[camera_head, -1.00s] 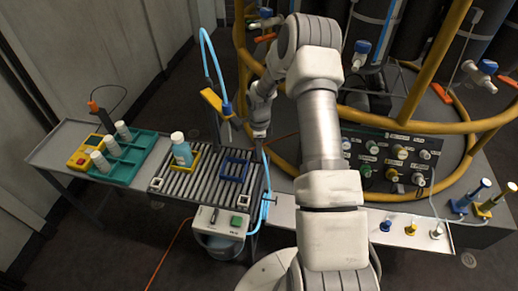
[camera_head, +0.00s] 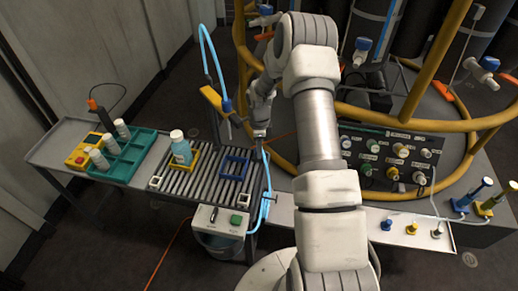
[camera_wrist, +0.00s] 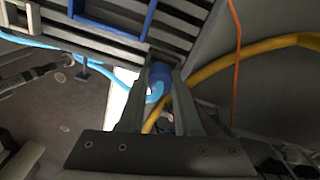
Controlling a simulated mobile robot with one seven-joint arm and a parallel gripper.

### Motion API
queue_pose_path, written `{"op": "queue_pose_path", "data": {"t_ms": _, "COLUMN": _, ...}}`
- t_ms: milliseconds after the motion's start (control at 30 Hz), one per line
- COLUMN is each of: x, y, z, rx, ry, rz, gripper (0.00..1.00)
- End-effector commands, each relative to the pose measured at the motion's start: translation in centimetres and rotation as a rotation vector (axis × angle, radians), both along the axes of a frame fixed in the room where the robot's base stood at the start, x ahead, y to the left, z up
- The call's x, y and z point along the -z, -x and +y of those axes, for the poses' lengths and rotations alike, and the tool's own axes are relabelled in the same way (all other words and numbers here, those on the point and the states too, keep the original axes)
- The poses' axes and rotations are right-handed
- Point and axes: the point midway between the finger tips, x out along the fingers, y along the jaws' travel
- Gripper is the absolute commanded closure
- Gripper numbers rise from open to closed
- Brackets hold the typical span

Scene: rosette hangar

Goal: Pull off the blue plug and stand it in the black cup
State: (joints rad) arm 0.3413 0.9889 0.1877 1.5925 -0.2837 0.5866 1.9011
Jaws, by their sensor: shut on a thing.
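My gripper (camera_wrist: 159,82) is shut on the blue plug (camera_wrist: 158,72), a short blue cylinder between the fingertips in the wrist view. A light blue hose (camera_wrist: 155,93) curves at the plug. In the head view my gripper (camera_head: 261,131) is at the right edge of the roller table (camera_head: 172,184), and the plug is too hidden to make out there. I cannot tell from these frames whether the plug is still seated. I cannot clearly make out a black cup in either view.
A blue square frame (camera_head: 235,167) and a bottle (camera_head: 181,150) in a yellow frame stand on the roller table. A teal rack (camera_head: 124,157) is further left. A yellow rail (camera_head: 440,60) and a connector panel (camera_head: 388,160) stand right of my arm.

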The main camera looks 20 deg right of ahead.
Motion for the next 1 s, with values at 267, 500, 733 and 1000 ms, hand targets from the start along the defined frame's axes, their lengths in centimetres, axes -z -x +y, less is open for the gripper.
{"op": "queue_pose_path", "data": {"t_ms": 267, "x": -1.3, "y": 0.0, "z": 0.0, "rx": 0.001, "ry": 0.0, "rz": 0.0, "gripper": 1.0}}
{"op": "queue_pose_path", "data": {"t_ms": 500, "x": -2.3, "y": 0.0, "z": 0.0, "rx": 0.001, "ry": 0.001, "rz": 0.0, "gripper": 1.0}}
{"op": "queue_pose_path", "data": {"t_ms": 733, "x": -3.0, "y": 0.0, "z": 0.0, "rx": 0.001, "ry": 0.0, "rz": 0.0, "gripper": 1.0}}
{"op": "queue_pose_path", "data": {"t_ms": 1000, "x": -3.0, "y": 0.0, "z": 0.0, "rx": 0.001, "ry": 0.0, "rz": 0.0, "gripper": 1.0}}
